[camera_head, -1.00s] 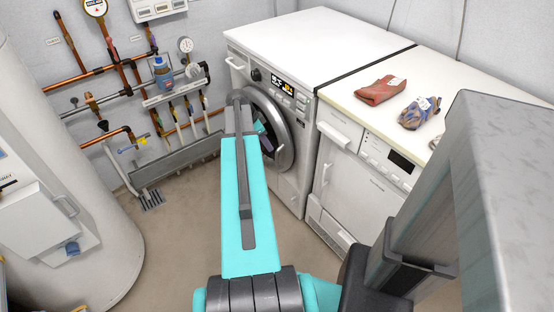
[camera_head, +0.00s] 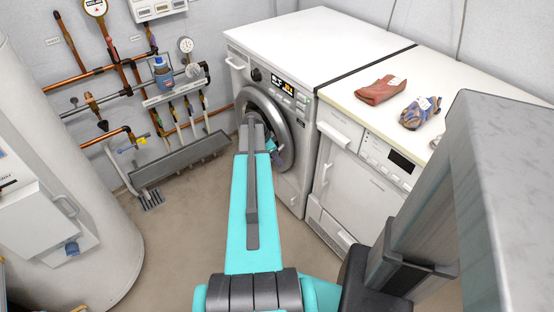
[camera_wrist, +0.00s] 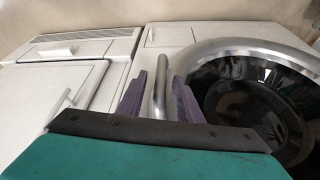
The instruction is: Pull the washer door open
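The washer (camera_head: 300,175) is a white front loader with a lit display. Its round door (camera_head: 257,103) has a grey rim and looks shut; my arm covers part of it. In the wrist view the door's dark glass (camera_wrist: 235,100) and silver rim fill the right side. A metal bar handle (camera_wrist: 161,75) stands at the rim's left. My gripper (camera_wrist: 160,98) has its purple fingers either side of this handle, with small gaps visible, so it looks open around the bar. In the head view the fingers show only partly (camera_head: 277,155), in front of the door's lower right.
A second white machine (camera_head: 350,190) stands right of the washer, with a red cloth (camera_head: 380,90) and a blue patterned cloth (camera_head: 419,112) on top. Pipes (camera_head: 120,55) line the left wall. A white tank (camera_head: 70,170) stands left. The floor (camera_head: 185,220) between is clear.

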